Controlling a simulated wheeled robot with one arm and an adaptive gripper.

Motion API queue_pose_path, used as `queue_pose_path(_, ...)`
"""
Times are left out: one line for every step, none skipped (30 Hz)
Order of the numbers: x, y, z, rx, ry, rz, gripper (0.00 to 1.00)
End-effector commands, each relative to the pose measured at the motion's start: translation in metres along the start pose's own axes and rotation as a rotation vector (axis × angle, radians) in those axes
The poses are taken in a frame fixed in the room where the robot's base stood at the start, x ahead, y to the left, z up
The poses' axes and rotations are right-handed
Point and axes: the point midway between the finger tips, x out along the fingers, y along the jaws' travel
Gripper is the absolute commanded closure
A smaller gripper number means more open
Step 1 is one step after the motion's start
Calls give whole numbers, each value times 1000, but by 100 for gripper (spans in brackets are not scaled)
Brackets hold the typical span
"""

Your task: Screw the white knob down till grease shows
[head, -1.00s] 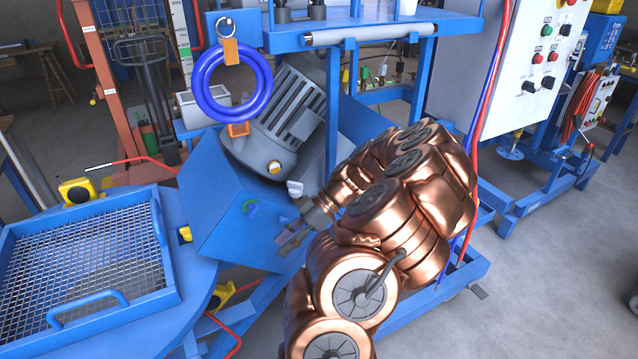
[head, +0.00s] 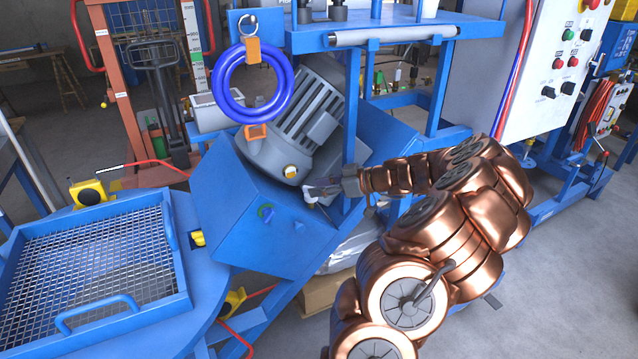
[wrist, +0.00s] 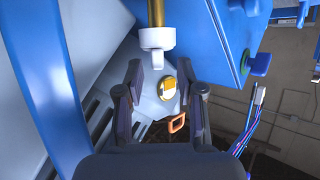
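The white knob (wrist: 157,40) sits on a brass stem at the top of the wrist view. In the head view the knob (head: 310,197) is a small pale shape on the right side of the blue housing (head: 260,215), partly covered by my gripper (head: 323,187). In the wrist view my gripper (wrist: 166,78) is open and empty. Its two dark fingers stand apart, and the knob lies beyond their tips, not between them. A yellow-centred round fitting (wrist: 168,88) shows behind the gap between the fingers. I see no grease.
The grey motor (head: 300,125) stands just behind the housing, with a blue ring (head: 222,85) hanging beside it. A blue post (head: 352,130) rises close behind my gripper. A mesh-topped tray (head: 95,260) is at left, and a control panel (head: 560,70) at right.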

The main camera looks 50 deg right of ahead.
Motion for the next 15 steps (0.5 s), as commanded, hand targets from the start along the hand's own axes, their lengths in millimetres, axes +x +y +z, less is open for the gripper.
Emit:
queue_pose_path(5, 0, -1, 1, -1, -2, 62)
queue_pose_path(8, 0, -2, 1, 0, -2, 62)
queue_pose_path(10, 0, -1, 0, 0, -1, 62)
queue_pose_path(12, 0, -1, 0, -1, -1, 62)
queue_pose_path(14, 0, -1, -1, -1, 0, 62)
queue_pose_path(16, 0, -1, -2, -1, 0, 62)
queue_pose_path(17, 0, -1, -2, -1, 1, 62)
queue_pose_path(17, 0, -1, -2, -1, 1, 62)
queue_pose_path(18, 0, -1, -2, -1, 2, 62)
queue_pose_path(18, 0, 0, -2, -1, 2, 62)
queue_pose_path(18, 0, 0, -2, -1, 2, 62)
queue_pose_path(18, 0, 0, -2, -1, 2, 62)
queue_pose_path(18, 0, 0, -2, -1, 2, 62)
queue_pose_path(18, 0, 0, -2, -1, 2, 62)
queue_pose_path(18, 0, 0, -2, -1, 2, 62)
